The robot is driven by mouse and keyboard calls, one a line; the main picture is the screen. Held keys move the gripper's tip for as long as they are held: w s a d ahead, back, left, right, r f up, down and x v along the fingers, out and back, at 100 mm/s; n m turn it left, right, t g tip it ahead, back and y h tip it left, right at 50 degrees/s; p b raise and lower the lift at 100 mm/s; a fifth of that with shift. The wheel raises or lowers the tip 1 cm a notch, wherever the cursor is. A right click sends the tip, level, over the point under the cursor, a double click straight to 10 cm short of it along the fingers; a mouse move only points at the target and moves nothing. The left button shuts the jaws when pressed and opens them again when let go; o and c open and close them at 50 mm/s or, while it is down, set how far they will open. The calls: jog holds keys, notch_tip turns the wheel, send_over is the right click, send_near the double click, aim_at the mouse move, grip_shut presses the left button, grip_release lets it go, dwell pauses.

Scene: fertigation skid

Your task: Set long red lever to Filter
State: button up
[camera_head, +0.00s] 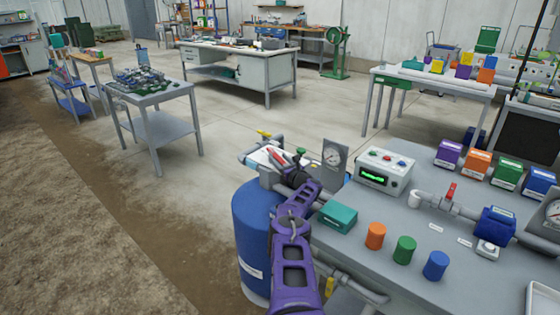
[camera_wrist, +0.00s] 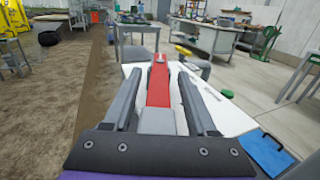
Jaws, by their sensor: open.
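The long red lever (camera_wrist: 158,82) runs lengthwise between the two fingers of my gripper (camera_wrist: 159,78) in the wrist view. The fingers are open, one on each side, with narrow gaps showing; I cannot tell if either touches it. A white panel (camera_wrist: 222,112) lies under and beside it. In the head view a small part of the red lever (camera_head: 275,157) shows by my gripper (camera_head: 283,165), above the blue barrel. My purple arm hides some of the piping there. No Filter label can be read.
A shorter red valve handle (camera_head: 451,192) stands on the grey bench at right. A blue barrel (camera_head: 250,225) stands below.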

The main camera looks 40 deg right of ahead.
aim_at(280, 159)
notch_tip(280, 159, up, 10)
jog(key=p, duration=0.3)
dwell(0.5)
